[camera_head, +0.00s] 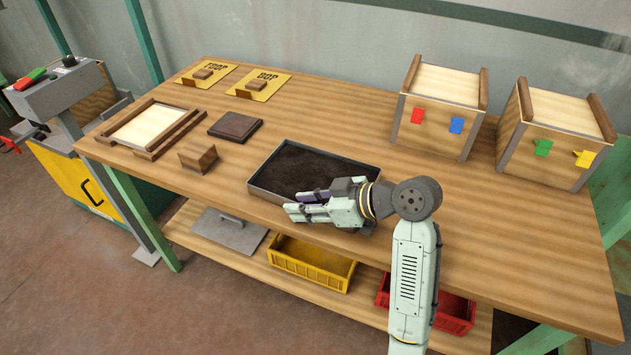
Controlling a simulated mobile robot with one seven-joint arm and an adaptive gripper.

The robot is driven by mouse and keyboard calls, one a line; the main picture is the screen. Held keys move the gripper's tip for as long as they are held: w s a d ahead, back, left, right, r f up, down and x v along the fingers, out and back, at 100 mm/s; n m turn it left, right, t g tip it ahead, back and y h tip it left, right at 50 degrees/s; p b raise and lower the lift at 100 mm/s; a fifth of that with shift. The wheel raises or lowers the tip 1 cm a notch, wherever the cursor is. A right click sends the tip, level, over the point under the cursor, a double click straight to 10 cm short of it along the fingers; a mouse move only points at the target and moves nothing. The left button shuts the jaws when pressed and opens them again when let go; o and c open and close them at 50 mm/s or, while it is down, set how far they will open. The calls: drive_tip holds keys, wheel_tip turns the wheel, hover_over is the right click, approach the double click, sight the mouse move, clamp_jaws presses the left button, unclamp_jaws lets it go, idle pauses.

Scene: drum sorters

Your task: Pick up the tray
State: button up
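A shallow grey tray (265,195) with a dark, soil-like inside sits on the wooden workbench, near the middle of its front edge. My gripper (298,207) is over the tray's front right part, with its fingers pointing left. The gripper and wrist hide the tray's front right corner.
Left of the tray are a dark square block (235,126), a wooden block (198,157) and a framed panel (147,124). Two wooden boxes with coloured tabs (440,108) (555,137) stand at the back right. A yellow crate (310,265) and a red crate (455,312) are on the lower shelf.

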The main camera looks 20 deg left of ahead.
clamp_jaws()
drive_tip(key=shift+r, duration=0.1)
idle(0.7)
